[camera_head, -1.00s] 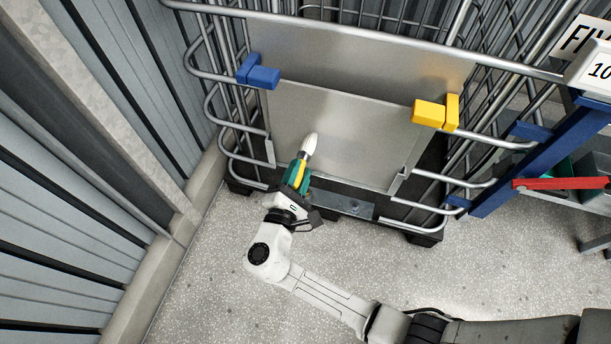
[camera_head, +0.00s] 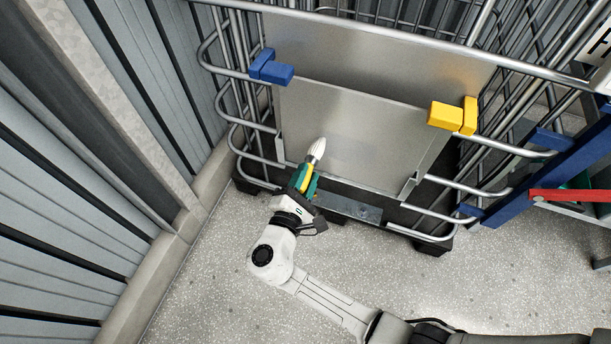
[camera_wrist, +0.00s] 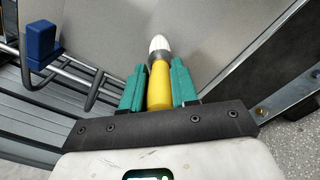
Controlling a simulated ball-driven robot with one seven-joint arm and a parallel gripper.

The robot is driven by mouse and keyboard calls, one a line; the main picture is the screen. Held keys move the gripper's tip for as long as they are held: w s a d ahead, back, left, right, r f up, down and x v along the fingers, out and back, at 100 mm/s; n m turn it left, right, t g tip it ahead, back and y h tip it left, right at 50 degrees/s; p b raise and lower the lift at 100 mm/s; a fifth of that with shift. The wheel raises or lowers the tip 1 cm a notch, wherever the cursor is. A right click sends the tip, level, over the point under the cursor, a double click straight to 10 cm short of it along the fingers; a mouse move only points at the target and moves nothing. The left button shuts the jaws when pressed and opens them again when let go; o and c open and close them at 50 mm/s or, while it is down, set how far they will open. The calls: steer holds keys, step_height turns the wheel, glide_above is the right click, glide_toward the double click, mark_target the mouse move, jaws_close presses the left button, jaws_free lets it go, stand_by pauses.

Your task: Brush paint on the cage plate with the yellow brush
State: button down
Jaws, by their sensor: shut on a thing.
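My gripper (camera_head: 305,179) is shut on the yellow brush (camera_head: 308,177), its green fingers on either side of the yellow handle. In the wrist view the brush (camera_wrist: 159,86) points away from my gripper (camera_wrist: 159,82), with its white bristles outermost. The cage plate (camera_head: 360,130) is a bare grey metal sheet on the front of the wire cage. The bristle tip overlaps the plate's lower left part in the head view; I cannot tell whether it touches. No paint mark shows on the plate.
A blue clip (camera_head: 271,67) and a yellow clip (camera_head: 453,115) sit at the plate's upper corners. Bent cage tubes (camera_head: 245,128) stick out at the left. A ribbed wall (camera_head: 60,200) stands at far left. A blue post with a red bar (camera_head: 570,195) is at right. Speckled floor (camera_head: 400,270) is open in front.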

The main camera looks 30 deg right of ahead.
steer(key=shift+s, duration=0.1)
steer(key=s+d+p, duration=0.2)
steer(key=s+d, duration=0.4)
steer(key=s, duration=0.2)
steer(key=shift+s+d+f+p, duration=0.2)
steer(key=shift+f+p, duration=0.1)
steer(key=shift+f, duration=0.15)
stand_by(0.6)
steer(key=shift+s+f, duration=0.1)
steer(key=shift+s+d+f+b, duration=0.2)
steer(key=shift+s+f+b, duration=0.2)
steer(key=shift+f, duration=0.1)
steer(key=shift+s+d+f+b, duration=0.2)
steer(key=shift+s+f+b, duration=0.1)
steer(key=shift+f+b, duration=0.15)
steer(key=shift+w+a+f, duration=0.1)
